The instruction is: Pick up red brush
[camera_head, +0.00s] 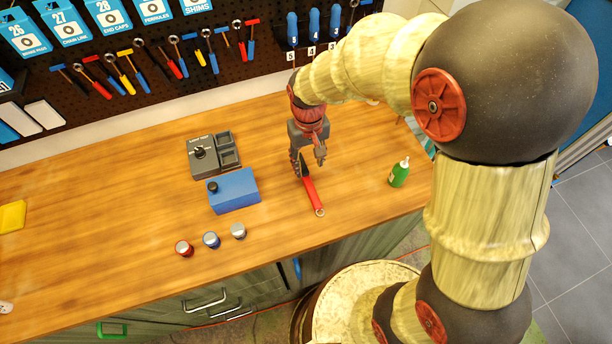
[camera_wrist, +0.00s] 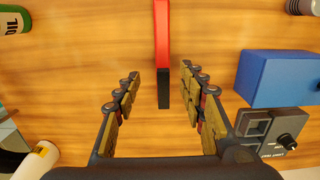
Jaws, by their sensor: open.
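The red brush (camera_head: 312,197) lies on the wooden workbench with its ringed handle end toward the front edge. Its dark end is close to my gripper (camera_head: 309,163), which points down over it. In the wrist view the red brush (camera_wrist: 162,40) runs down from the top edge, and its black end lies in line with the gap between the fingers. My gripper (camera_wrist: 160,76) is open and empty there, with one finger on each side of that gap. The fingers do not appear to touch the brush.
A blue box (camera_head: 234,191) and a grey device (camera_head: 214,154) stand left of the brush. A green bottle (camera_head: 399,173) stands to the right. Three small jars (camera_head: 211,240) sit near the front edge. Tools hang on the back pegboard. The bench around the brush handle is clear.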

